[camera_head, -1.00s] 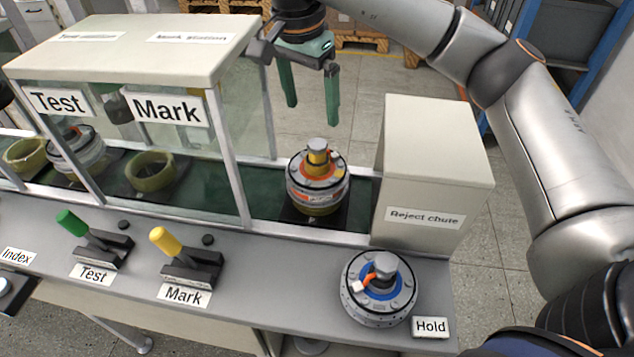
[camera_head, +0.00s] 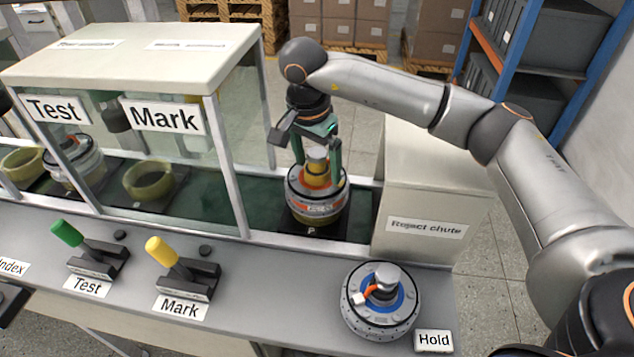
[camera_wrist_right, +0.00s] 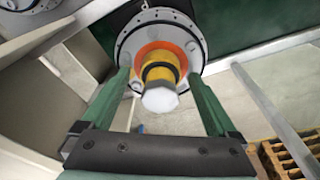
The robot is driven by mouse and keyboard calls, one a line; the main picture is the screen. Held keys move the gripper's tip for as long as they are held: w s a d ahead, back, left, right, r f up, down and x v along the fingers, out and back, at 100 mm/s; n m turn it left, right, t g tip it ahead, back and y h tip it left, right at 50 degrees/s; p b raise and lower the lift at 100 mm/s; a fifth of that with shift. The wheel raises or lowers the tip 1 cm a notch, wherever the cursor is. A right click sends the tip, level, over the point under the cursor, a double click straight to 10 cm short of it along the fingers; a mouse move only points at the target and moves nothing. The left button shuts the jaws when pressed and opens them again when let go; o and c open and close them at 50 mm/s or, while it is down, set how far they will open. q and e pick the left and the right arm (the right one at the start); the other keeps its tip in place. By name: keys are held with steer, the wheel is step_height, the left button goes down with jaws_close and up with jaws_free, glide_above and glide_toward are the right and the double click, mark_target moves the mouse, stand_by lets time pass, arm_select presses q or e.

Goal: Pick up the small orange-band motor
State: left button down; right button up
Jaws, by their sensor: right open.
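The orange-band motor (camera_head: 317,196) stands upright on a dark plate on the green conveyor, just right of the Mark station. In the right wrist view the motor (camera_wrist_right: 122,45) shows its orange ring, yellow collar and pale shaft end, lying between the two green fingers. My right gripper (camera_head: 317,165) is open and pointing down over the motor, with a finger on each side of the shaft. I cannot tell whether the fingers touch it. My left gripper is not in view.
A blue-band motor (camera_head: 380,302) stands on the bench by the Hold label (camera_head: 433,341). The Reject chute box (camera_head: 428,200) is close on the right. The Test and Mark housing (camera_head: 130,55) is close on the left. A yellow lever (camera_head: 162,251) and a green lever (camera_head: 67,234) stand in front.

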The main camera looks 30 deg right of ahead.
steer(key=shift+f, duration=0.15)
jaws_close()
stand_by(0.7)
steer(key=shift+w, duration=0.1)
stand_by(0.3)
